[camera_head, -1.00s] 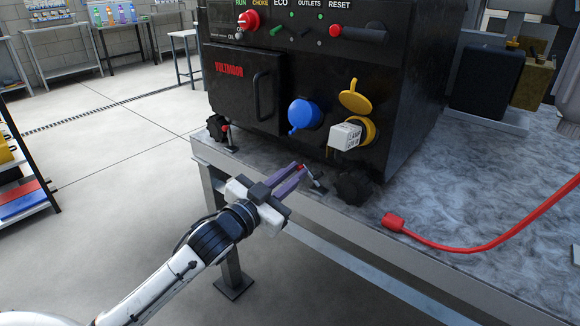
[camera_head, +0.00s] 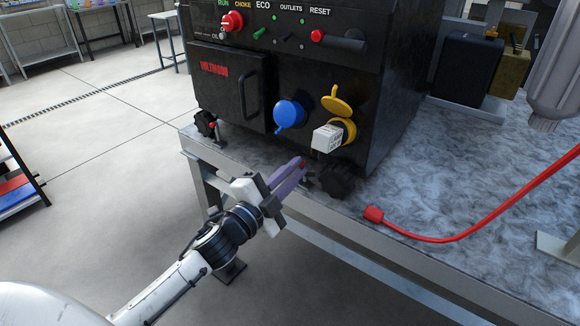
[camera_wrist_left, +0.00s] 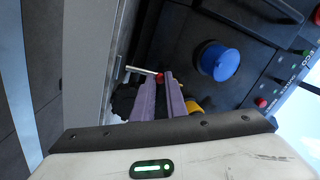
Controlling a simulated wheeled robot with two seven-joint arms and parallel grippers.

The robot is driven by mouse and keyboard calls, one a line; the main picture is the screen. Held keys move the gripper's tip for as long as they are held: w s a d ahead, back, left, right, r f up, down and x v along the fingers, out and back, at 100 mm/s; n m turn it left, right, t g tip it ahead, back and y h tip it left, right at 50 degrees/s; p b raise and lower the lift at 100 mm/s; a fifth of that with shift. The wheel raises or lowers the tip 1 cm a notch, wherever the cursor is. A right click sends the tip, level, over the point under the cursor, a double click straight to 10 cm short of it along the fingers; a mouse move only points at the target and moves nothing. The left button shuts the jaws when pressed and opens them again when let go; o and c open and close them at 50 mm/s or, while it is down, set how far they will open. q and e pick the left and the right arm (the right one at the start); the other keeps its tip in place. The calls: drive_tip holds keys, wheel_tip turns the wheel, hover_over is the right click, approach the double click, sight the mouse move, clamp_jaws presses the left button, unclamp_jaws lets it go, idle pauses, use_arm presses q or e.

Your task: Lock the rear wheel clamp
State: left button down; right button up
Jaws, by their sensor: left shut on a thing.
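The black generator (camera_head: 300,85) stands on a grey table. The wheel clamp beside its near right wheel (camera_head: 339,180) has a small metal lever with a red tip (camera_head: 302,164). In the left wrist view the red tip (camera_wrist_left: 159,77) is at the purple fingertips and the silver lever extends left from it. My left gripper (camera_head: 299,167) reaches in from the lower left, shut on the lever's red end; the fingers partly hide it. A second red-tipped clamp (camera_head: 213,127) stands by the left wheel (camera_head: 204,124).
A white plug (camera_head: 326,138) sits in the yellow-capped socket just above the clamp. A blue cap (camera_head: 289,113) is to its left. A red cable (camera_head: 440,238) lies on the table at the right. The table's front edge runs under my left gripper.

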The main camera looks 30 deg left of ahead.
use_arm(q)
drive_tip(key=shift+d+m, duration=0.2)
drive_tip(key=shift+m, duration=0.3)
use_arm(e)
drive_tip(key=shift+r, duration=0.15)
drive_tip(key=shift+s, duration=0.1)
use_arm(q)
drive_tip(key=c, duration=1.8)
unclamp_jaws()
drive_tip(key=shift+o, duration=0.2)
drive_tip(key=shift+s, duration=0.15)
drive_tip(key=s, duration=1)
drive_tip(key=shift+a+f, duration=0.3)
